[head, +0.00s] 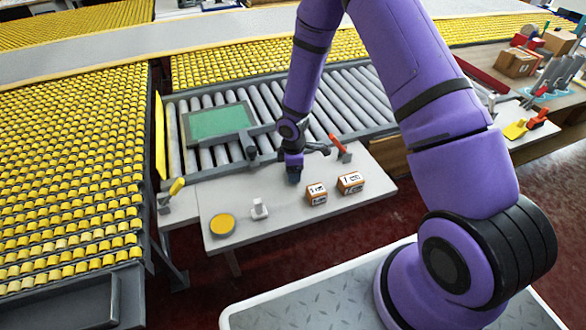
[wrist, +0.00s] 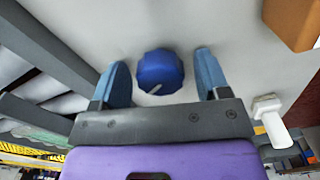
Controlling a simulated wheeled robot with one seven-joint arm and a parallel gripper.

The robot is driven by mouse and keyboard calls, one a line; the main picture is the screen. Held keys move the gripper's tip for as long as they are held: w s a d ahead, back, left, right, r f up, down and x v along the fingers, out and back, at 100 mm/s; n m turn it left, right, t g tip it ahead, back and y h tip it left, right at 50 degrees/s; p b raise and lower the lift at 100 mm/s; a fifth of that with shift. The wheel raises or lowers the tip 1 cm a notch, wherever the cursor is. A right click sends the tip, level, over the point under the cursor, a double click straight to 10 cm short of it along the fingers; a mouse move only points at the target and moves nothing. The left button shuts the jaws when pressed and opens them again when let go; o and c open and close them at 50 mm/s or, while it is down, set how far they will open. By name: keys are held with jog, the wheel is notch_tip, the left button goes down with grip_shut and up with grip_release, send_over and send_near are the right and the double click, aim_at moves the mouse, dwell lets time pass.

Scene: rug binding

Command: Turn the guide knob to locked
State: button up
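A round blue knob (wrist: 160,72) with ribbed sides sits on the pale work surface in the wrist view. A short pale pointer line on its face points toward the lower left of that view. My gripper (wrist: 162,62) is open, with one blue finger on each side of the knob and a visible gap on both sides. In the head view my gripper (head: 293,176) points down at the table, and I cannot make out the knob apart from it there. No label for locked is readable.
The pale table (head: 285,215) also holds two small labelled boxes (head: 350,182), a white fixture (head: 259,209), a yellow disc (head: 222,224) and a red-handled lever (head: 338,145). A roller conveyor with a green panel (head: 218,122) lies behind. The table's front strip is clear.

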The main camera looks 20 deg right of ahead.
notch_tip(320, 180, up, 11)
dwell(0.8)
jog(key=s+d+r+m+t+h, duration=0.1)
jog(key=s+d+r+m, duration=0.15)
jog(key=r, duration=0.65)
jog(key=s+d+r+m+t, duration=0.1)
jog(key=s+r+m, duration=0.25)
jog(key=r, duration=0.45)
jog(key=s+d+r+m+t+h, duration=0.1)
jog(key=s+d+r+m, duration=0.15)
jog(key=r, duration=0.65)
jog(key=s+r+m+t+y, duration=0.1)
jog(key=s+r+m, duration=0.2)
jog(key=s+r, duration=0.3)
jog(key=s+r+m+t+y, duration=0.1)
jog(key=s+r+m, duration=0.2)
jog(key=s, duration=1.2)
notch_tip(320, 180, up, 3)
jog(key=shift+d+f+m, duration=0.15)
jog(key=shift+d+m, duration=0.2)
jog(key=shift+d, duration=0.1)
